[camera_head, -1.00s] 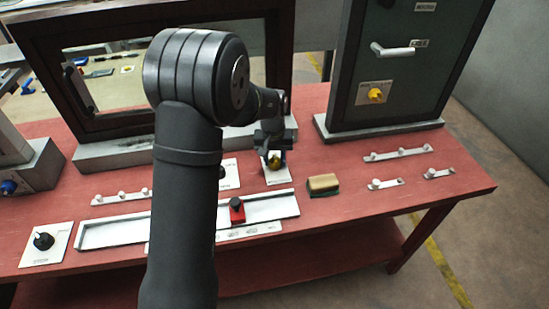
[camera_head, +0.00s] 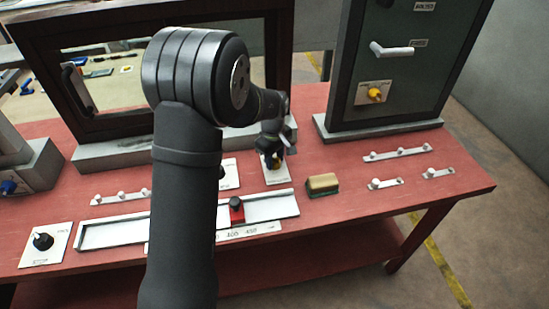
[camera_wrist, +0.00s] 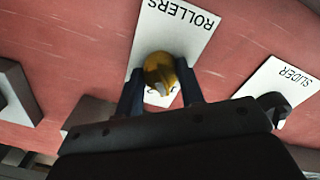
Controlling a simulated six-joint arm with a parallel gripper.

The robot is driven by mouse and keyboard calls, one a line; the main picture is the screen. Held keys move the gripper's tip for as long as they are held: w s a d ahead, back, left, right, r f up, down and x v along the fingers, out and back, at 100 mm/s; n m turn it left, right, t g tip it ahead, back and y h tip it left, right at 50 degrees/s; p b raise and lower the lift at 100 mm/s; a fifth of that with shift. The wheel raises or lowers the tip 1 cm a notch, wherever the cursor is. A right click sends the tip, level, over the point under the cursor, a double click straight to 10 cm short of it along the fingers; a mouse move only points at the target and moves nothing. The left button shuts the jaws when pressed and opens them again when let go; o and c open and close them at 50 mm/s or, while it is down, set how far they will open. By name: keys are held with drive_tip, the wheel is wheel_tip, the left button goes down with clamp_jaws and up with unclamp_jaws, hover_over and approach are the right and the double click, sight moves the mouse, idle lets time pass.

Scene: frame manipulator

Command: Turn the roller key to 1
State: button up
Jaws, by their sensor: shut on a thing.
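The roller key is a yellow knob (camera_wrist: 160,74) on a white plate labelled ROLLERS (camera_wrist: 183,28) in the wrist view. My gripper (camera_wrist: 160,92) is shut on this knob, with one dark finger on each side of it. In the head view my gripper (camera_head: 274,158) is over the rollers plate (camera_head: 277,178), and the knob is mostly hidden behind the fingers. A mark like a "2" shows on the plate close to the knob in the wrist view; the other marks are hidden.
A SLIDER plate (camera_wrist: 284,84) with a black knob is beside the rollers plate. A tan and green block (camera_head: 323,185) lies to the right on the red table (camera_head: 345,215). A white rail (camera_head: 115,233) with a red slider (camera_head: 237,211) is in front. A grey cabinet (camera_head: 405,70) stands behind.

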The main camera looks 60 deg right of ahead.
drive_tip(key=shift+n, duration=0.6)
drive_tip(key=o, duration=1)
wheel_tip(320, 180, up, 17)
drive_tip(key=shift+a+r, duration=0.2)
drive_tip(key=shift+a, duration=0.15)
drive_tip(key=f, duration=1.7)
drive_tip(key=shift+d+f, duration=0.25)
drive_tip(key=shift+d, duration=0.1)
